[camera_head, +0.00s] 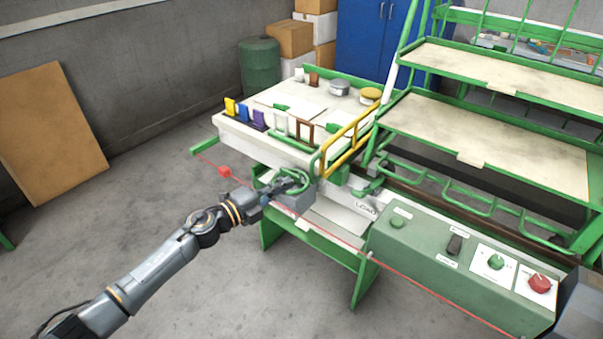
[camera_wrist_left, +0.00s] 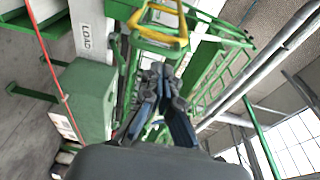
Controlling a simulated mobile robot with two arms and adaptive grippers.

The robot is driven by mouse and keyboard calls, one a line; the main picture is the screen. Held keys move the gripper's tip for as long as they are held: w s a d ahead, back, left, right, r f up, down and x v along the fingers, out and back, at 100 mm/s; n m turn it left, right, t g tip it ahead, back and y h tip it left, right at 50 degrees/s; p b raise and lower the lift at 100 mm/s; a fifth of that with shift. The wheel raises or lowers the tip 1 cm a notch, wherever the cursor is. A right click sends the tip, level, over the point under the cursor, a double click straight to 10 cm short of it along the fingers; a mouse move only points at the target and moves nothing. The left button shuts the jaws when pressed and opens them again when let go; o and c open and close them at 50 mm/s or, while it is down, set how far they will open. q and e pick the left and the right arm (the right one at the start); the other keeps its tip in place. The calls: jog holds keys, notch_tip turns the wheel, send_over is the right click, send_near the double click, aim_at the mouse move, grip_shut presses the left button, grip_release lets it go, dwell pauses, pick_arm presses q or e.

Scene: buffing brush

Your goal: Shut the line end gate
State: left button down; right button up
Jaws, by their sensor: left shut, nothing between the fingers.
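The gate appears to be the yellow tubular frame (camera_head: 346,143) standing upright at the right edge of the white-topped table, beside a green rounded post (camera_head: 317,166). It runs back from the post toward the green rack. My left gripper (camera_head: 300,182) is shut and empty, in front of the post and the near end of the frame; contact cannot be told. In the left wrist view, my shut fingers (camera_wrist_left: 166,72) point toward a yellow bar (camera_wrist_left: 163,36), with green bars around it. My right gripper is not in view.
A red cord (camera_head: 405,275) runs along the front. Colored brackets (camera_head: 243,113) stand on the table. A tall green rack (camera_head: 490,130) is behind. Open floor lies left.

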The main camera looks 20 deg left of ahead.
pick_arm(q)
jog(key=x, duration=0.6)
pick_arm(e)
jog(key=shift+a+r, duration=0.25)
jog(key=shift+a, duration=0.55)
pick_arm(q)
jog(key=shift+w, duration=0.1)
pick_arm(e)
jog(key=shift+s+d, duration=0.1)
